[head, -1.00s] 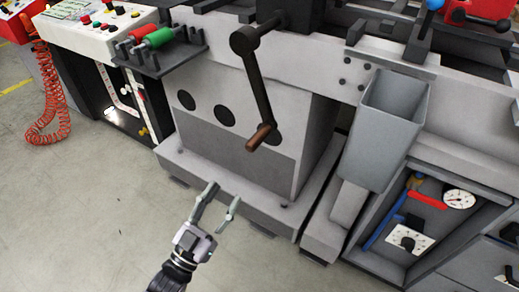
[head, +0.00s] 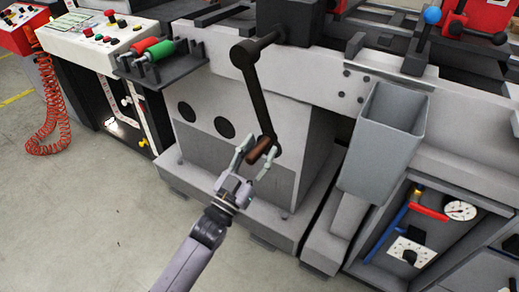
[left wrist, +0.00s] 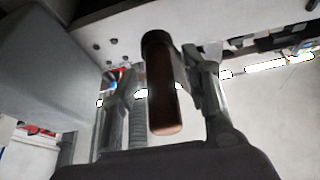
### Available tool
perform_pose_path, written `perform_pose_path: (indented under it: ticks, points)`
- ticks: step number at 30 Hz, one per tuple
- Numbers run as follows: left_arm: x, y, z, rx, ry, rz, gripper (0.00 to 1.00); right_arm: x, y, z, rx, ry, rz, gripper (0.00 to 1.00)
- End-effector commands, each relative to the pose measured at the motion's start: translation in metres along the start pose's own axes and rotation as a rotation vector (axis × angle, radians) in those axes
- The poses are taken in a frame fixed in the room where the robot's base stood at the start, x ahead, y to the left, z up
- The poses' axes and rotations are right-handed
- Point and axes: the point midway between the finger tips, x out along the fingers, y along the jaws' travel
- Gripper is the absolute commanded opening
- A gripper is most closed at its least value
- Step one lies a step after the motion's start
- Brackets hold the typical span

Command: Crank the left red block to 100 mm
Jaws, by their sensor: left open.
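The black crank arm (head: 254,92) hangs down from its hub on the machine front, with a brown handle (head: 260,151) at its lower end. My left gripper (head: 254,158) is open, with its fingers on either side of the handle in the head view. In the left wrist view the brown handle (left wrist: 162,95) stands between the spread fingers, close to the right one; I cannot tell whether they touch.
A grey open bin (head: 388,140) is fixed to the right of the crank. A small shelf with red and green rollers (head: 160,62) is at upper left. A machine base ledge (head: 190,187) lies below.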

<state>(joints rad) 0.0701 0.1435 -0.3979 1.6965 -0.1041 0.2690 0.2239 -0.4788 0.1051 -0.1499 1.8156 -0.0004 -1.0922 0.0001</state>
Motion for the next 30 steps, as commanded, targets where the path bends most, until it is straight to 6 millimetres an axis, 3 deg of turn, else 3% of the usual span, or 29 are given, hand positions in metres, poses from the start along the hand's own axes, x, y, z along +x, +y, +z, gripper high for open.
perform_pose_path:
  ticks: [11, 30]
  points:
    - [0.0049, 0.0000, 0.0000, 0.001, -0.001, 0.000, 0.42, -0.0013, -0.0003, 0.0023, 0.001, -0.006, -0.001, 0.40]
    - [0.0045, 0.0001, 0.0001, 0.001, -0.001, 0.000, 0.00, -0.0005, 0.0003, 0.0021, 0.001, -0.004, 0.000, 0.40]
